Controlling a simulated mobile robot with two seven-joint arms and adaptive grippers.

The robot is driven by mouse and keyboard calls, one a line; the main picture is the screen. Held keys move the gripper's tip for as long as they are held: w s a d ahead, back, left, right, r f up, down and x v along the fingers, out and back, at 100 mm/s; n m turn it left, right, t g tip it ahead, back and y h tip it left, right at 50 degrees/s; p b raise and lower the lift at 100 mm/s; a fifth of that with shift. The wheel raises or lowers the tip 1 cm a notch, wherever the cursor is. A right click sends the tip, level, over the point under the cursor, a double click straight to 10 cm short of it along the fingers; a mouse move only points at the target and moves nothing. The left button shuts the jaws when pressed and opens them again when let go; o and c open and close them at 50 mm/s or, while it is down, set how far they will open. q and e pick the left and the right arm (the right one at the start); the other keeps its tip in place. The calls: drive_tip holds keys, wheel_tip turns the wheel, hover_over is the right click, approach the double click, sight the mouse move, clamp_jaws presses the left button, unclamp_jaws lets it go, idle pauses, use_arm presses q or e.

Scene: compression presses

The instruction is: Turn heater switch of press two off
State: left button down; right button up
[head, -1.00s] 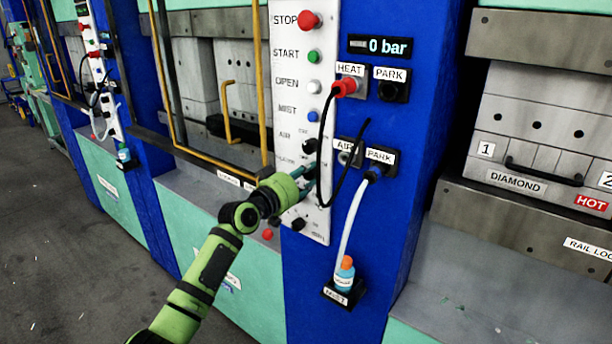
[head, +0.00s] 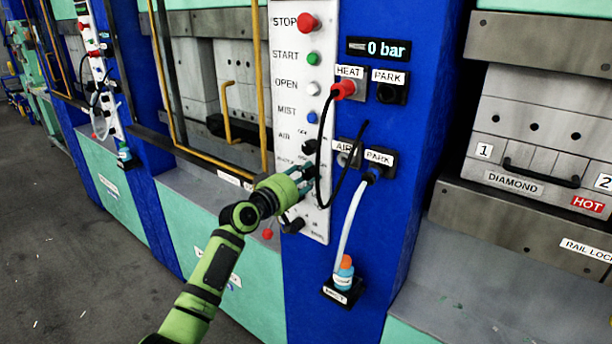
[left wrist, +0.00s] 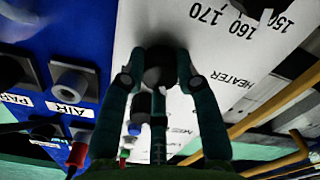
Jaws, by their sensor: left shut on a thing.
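A white control panel (head: 285,105) with a column of buttons and knobs is on the blue press column. My left gripper (head: 312,173) is at its lower half and covers part of it. My right gripper is not in view.
A black cable hangs from the red HEAT plug (head: 344,89) close to my gripper. A white hose (head: 350,220) runs from PARK to a bottle (head: 344,272). A dial (left wrist: 258,6) marked 150 to 170 is near the held knob. Yellow rails (head: 262,90) stand left.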

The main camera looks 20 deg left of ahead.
use_arm(q)
drive_tip(key=shift+w+a+r, duration=0.1)
drive_tip(key=shift+a+r, duration=0.15)
drive_tip(key=shift+r, duration=0.35)
drive_tip(key=c, duration=0.9)
unclamp_jaws()
drive_tip(key=shift+f, duration=0.25)
drive_tip(key=shift+f, duration=0.1)
drive_tip(key=v, duration=1.2)
